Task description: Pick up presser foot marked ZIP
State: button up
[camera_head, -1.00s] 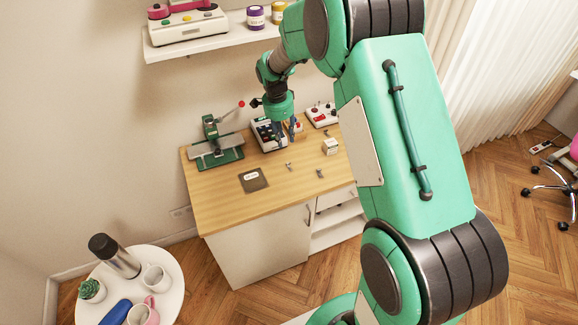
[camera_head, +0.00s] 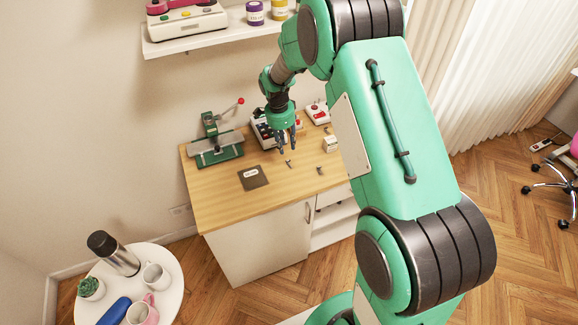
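Small grey metal pieces that look like presser feet lie on the wooden worktable (camera_head: 225,205). One metal piece (camera_head: 290,164) lies just below my gripper, and another metal piece (camera_head: 320,170) lies to its right. Any marking such as ZIP is too small to read. My gripper (camera_head: 287,150) points down above the table, just behind the nearer piece. Its fingers look apart with nothing visible between them. Whether a further piece is hidden behind the gripper I cannot tell.
A dark labelled pad (camera_head: 253,178) lies left of the metal pieces. A green press with a red-knobbed lever (camera_head: 216,150) stands at the back left. A machine (camera_head: 262,128) behind my gripper, a red-and-white device (camera_head: 318,113) and a small white box (camera_head: 330,144) are close by.

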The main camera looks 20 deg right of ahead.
aim_at(288, 161)
jog(key=shift+d+f, duration=0.15)
jog(key=shift+f, duration=0.75)
jog(key=shift+d+f, duration=0.1)
jog(key=shift+f, duration=0.8)
jog(key=shift+f+b, duration=0.1)
jog(key=shift+b, duration=0.2)
jog(key=shift+d+f+b, duration=0.15)
jog(key=shift+f+b, duration=0.25)
jog(key=shift+f, duration=0.85)
jog(key=shift+d+f+b, duration=0.15)
jog(key=shift+f+b, duration=0.2)
jog(key=shift+f, duration=0.9)
grip_shut()
